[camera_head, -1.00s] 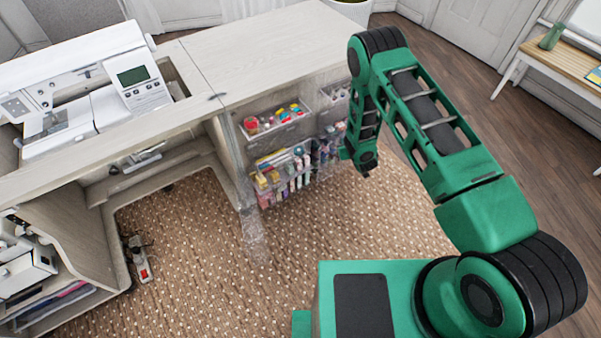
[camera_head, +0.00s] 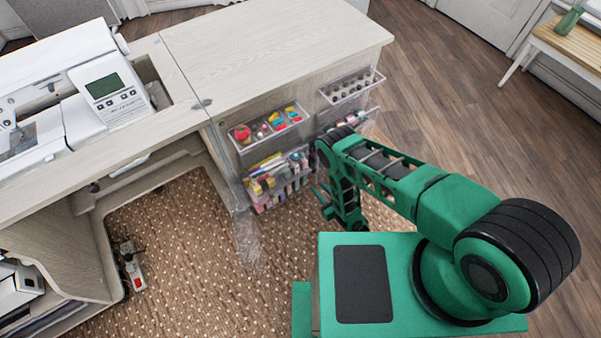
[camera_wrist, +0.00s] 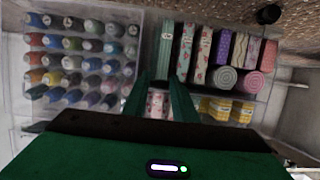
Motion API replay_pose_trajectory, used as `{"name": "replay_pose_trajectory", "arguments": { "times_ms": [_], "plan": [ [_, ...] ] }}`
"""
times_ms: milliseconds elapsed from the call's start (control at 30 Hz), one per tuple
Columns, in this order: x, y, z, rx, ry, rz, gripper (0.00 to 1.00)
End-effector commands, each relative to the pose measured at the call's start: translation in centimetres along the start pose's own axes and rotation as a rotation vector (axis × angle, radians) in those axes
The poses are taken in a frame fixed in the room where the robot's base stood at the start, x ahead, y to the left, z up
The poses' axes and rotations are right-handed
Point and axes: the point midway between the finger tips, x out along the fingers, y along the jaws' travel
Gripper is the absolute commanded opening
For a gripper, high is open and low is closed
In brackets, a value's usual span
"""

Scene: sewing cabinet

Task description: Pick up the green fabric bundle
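In the wrist view, a row of upright folded fabric bundles stands in a clear bin. Nothing is clearly held between the fingers. In the head view my arm's end is in front of the cabinet door's bins, and the fingers are mostly hidden or too small to make out.
A thread spool rack (camera_wrist: 80,55) fills the left of the wrist view. Rolled fabrics (camera_wrist: 226,80) and yellow packs (camera_wrist: 220,108) sit right of the fingers. The cabinet top (camera_head: 270,40) overhangs the door bins (camera_head: 270,130). A power strip (camera_head: 132,268) lies on the rug.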

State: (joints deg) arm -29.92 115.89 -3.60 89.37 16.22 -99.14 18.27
Motion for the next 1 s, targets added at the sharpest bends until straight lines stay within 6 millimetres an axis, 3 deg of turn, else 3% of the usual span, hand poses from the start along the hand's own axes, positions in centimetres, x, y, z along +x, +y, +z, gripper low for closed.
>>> {"name": "replay_pose_trajectory", "arguments": {
  "times_ms": [300, 567, 800, 1000],
  "plan": [
    [4.7, -0.9, -0.2, -0.005, 0.003, -0.014, 0.25],
    [6.5, -1.2, -0.3, -0.007, 0.003, -0.016, 0.25],
    [9.7, -1.4, -0.5, -0.006, 0.003, -0.016, 0.25],
    [10.7, -1.4, -0.5, -0.004, 0.001, -0.015, 0.25]
  ]
}}
